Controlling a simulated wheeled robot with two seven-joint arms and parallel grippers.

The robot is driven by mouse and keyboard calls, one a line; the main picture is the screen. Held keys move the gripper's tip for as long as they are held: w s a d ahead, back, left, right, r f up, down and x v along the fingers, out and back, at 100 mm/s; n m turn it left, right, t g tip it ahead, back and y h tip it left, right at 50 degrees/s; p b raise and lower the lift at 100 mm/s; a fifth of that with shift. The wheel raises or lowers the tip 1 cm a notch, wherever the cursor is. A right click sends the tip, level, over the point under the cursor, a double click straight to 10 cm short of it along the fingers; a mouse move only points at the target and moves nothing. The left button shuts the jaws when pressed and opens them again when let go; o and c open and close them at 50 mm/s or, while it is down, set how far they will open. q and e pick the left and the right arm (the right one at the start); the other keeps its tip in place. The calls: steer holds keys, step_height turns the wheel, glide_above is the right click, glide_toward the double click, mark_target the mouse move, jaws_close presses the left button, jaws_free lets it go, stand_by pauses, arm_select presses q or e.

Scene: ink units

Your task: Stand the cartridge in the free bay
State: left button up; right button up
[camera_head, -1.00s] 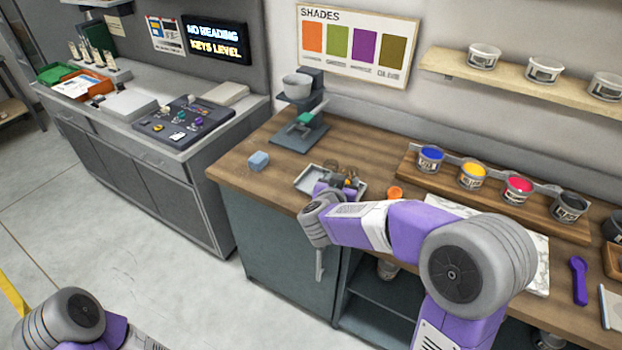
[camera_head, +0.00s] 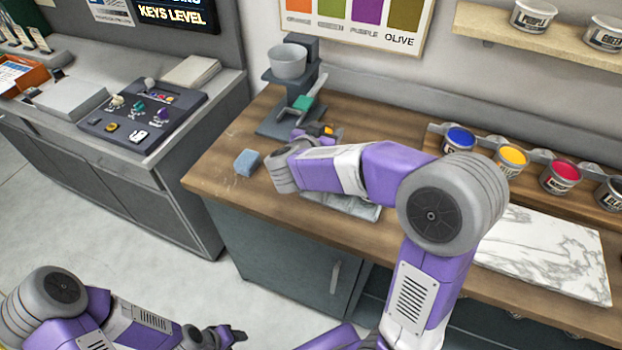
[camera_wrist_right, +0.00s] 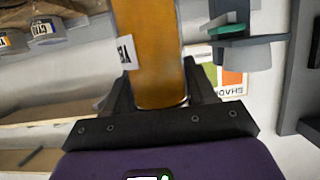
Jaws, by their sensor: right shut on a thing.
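An amber cylinder, the cartridge (camera_wrist_right: 150,55), with a white label, fills the space between the fingers of my right gripper (camera_wrist_right: 157,92) in the right wrist view. In the head view my right gripper (camera_head: 316,132) is over the wooden counter, close in front of the dispenser stand. I cannot make out a free bay.
A grey stand (camera_head: 285,120) with a white cup (camera_head: 287,61) and green handle is behind the right gripper. A blue block (camera_head: 247,162) lies at the counter's left. Paint tins (camera_head: 510,158) and a marble slab (camera_head: 560,260) are right.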

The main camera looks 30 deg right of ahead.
steer(key=f+b, duration=0.1)
steer(key=f, duration=0.2)
steer(key=w+f+b, duration=0.1)
steer(key=f+b, duration=0.1)
steer(key=f, duration=0.1)
steer(key=shift+w+f, duration=0.1)
steer(key=shift+f, duration=0.05)
steer(key=shift+w+f, duration=0.1)
steer(key=shift+f, duration=0.25)
step_height(320, 180, down, 5)
steer(key=shift+r+b, duration=0.2)
steer(key=shift+b, duration=1.05)
arm_select(q)
step_height(320, 180, down, 6)
steer(key=w, duration=0.1)
steer(key=shift+w, duration=0.15)
arm_select(e)
steer(key=shift+r, duration=0.1)
steer(key=o, duration=0.8)
steer(key=shift+f, duration=0.2)
steer(key=shift+o, duration=0.2)
